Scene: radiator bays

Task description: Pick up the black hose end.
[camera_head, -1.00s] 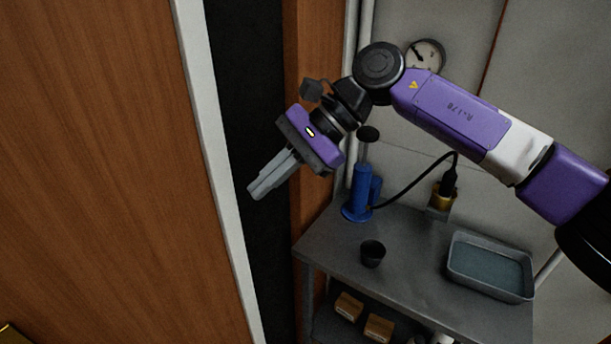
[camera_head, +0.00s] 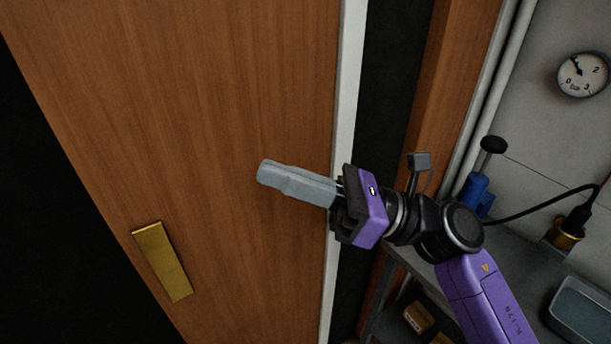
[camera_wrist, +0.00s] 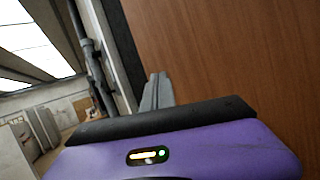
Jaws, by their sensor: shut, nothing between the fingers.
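The black hose end (camera_head: 579,217) stands upright in a brass-coloured holder (camera_head: 565,237) on the bench at the right of the head view. A black hose (camera_head: 540,204) curves from it to a blue pump (camera_head: 474,197) with a black knob. My gripper (camera_head: 265,173) is shut and empty in front of the wooden door, left of and apart from the hose end. In the wrist view my gripper's fingers (camera_wrist: 155,88) show together beside the wood. The hose end does not show in the wrist view.
A wooden door (camera_head: 200,110) with a brass plate (camera_head: 162,262) fills the left and middle. A pressure gauge (camera_head: 583,75) is on the wall. A grey tray (camera_head: 585,312) sits on the bench.

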